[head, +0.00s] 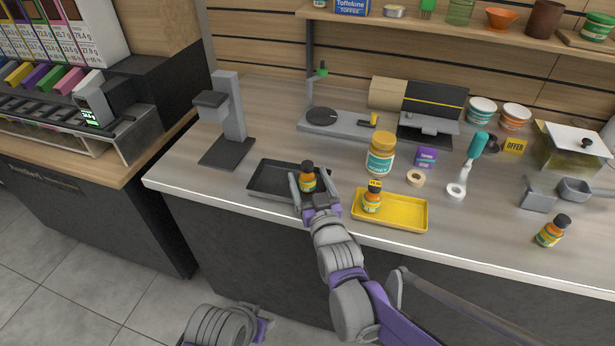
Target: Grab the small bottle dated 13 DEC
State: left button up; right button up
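Three small orange bottles with dark caps are in the head view. One small bottle (308,180) stands in the black tray (262,178). A second small bottle (371,202) stands in the yellow tray (405,214), with a yellow tag at its cap.
A large orange jar (380,155) stands behind the yellow tray, with a purple box (426,157) and tape roll (415,178) beside it. A grey stand (230,120) is left of the black tray. Scale, tubs and scoops stand farther back and right.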

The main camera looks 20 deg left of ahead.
grip_shut()
